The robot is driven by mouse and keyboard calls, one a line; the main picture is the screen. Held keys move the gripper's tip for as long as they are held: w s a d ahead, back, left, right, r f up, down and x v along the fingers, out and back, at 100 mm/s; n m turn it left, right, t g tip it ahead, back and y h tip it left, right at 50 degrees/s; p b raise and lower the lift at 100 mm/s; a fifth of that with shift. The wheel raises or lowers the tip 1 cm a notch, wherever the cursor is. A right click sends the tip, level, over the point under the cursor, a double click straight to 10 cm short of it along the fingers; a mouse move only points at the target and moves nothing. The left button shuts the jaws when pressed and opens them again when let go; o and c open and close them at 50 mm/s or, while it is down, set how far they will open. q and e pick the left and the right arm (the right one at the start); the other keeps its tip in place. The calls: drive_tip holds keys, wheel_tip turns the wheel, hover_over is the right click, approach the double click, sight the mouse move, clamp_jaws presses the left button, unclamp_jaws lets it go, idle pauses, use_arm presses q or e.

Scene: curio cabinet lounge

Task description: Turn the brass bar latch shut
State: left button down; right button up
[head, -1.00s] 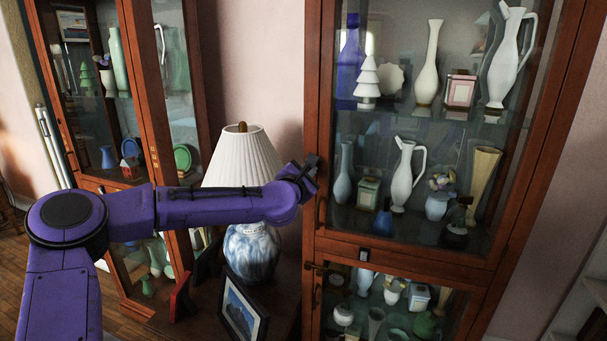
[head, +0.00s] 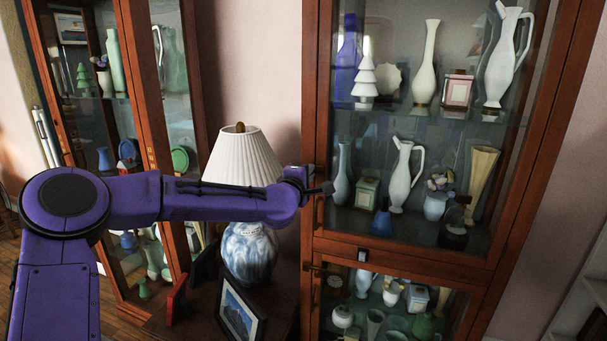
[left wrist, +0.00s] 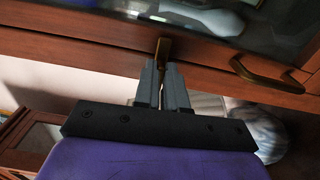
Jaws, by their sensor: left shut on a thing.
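The brass bar latch (left wrist: 163,48) shows in the left wrist view, standing out at the wooden edge of the cabinet door. My left gripper (left wrist: 165,72) is shut on it, with the two grey fingertips at its near end. In the head view my left gripper (head: 322,189) is at the left frame of the right-hand cabinet (head: 312,120), beside the middle glass shelf, and points right. The latch is hidden by the gripper there. My right gripper is not in view.
A curved brass handle (left wrist: 268,78) is close to the right of the fingers in the wrist view. A white-shaded lamp (head: 240,160) stands just behind my left forearm. A framed picture (head: 240,312) stands below it. Glass doors with several vases are in front.

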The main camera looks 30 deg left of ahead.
use_arm(q)
drive_tip(key=shift+a+r+m, duration=0.1)
drive_tip(key=shift+m, duration=0.2)
idle(0.4)
drive_tip(key=c, duration=1.3)
unclamp_jaws()
drive_tip(key=shift+o, duration=0.5)
drive_tip(key=shift+a, duration=0.15)
drive_tip(key=shift+s, duration=0.1)
drive_tip(key=p+v, duration=0.4)
drive_tip(key=v, duration=0.6)
drive_tip(key=shift+s, duration=0.25)
